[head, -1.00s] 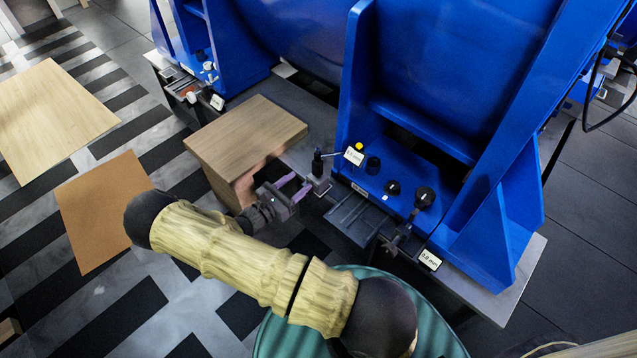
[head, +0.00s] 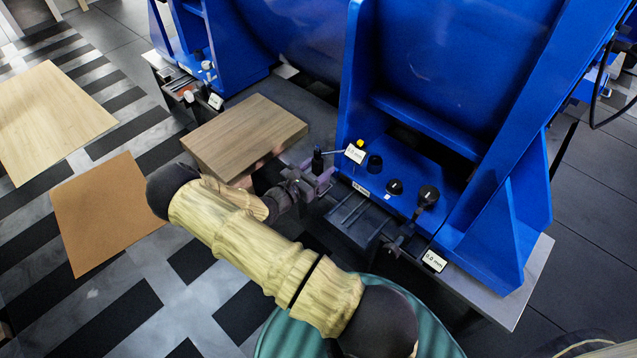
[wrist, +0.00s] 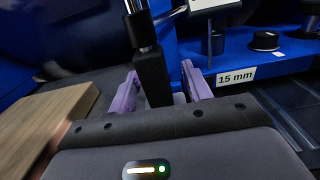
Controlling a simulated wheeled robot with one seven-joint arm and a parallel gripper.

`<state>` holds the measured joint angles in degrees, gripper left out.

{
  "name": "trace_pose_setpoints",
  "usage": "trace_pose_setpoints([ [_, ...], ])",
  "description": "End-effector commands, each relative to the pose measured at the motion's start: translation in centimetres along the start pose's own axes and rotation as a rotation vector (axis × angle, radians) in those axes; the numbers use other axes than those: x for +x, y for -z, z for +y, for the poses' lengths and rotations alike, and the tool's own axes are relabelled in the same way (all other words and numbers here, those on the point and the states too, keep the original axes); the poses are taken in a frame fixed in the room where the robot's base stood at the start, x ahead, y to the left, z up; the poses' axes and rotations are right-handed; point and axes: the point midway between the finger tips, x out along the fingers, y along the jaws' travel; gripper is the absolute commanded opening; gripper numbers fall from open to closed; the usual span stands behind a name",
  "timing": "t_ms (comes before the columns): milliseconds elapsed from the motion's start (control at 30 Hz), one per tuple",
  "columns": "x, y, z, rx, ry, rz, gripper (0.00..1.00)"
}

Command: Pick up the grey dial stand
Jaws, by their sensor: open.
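The grey dial stand (head: 317,160) is a dark upright post with a thin arm, at the front edge of the blue machine in the head view. In the wrist view its dark block (wrist: 153,78) and metal rod rise between the purple fingers. My gripper (head: 322,180) is open at the stand's lower part. The wrist view shows my gripper (wrist: 160,76) with one finger on each side of the block; the right finger is a little apart from it. I cannot tell whether the left finger touches. The stand's base is mostly hidden behind my gripper.
A wooden block (head: 245,135) stands close left of my gripper. The blue machine (head: 430,140) rises behind the stand, with black knobs (head: 428,195) and a "15 mm" label (wrist: 236,76) on its base. A dark slotted part (head: 355,220) lies to the right.

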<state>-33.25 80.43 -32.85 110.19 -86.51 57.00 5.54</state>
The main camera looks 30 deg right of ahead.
Motion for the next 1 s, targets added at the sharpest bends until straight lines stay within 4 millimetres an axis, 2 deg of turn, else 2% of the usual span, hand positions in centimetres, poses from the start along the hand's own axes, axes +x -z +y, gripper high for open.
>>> trace_pose_setpoints([
  [67,1.08,0.26,0.09,0.003,0.000,-0.001,0.49],
  [167,1.66,0.10,0.20,0.002,-0.004,-0.001,0.49],
  [667,1.67,-0.03,0.25,0.001,-0.006,0.000,0.49],
  [700,1.67,-0.03,0.25,0.001,-0.006,0.000,0.47],
  [933,1.72,-0.02,0.20,0.000,-0.005,0.000,0.02],
  [1000,1.73,-0.02,0.19,0.000,-0.005,0.000,0.00],
])
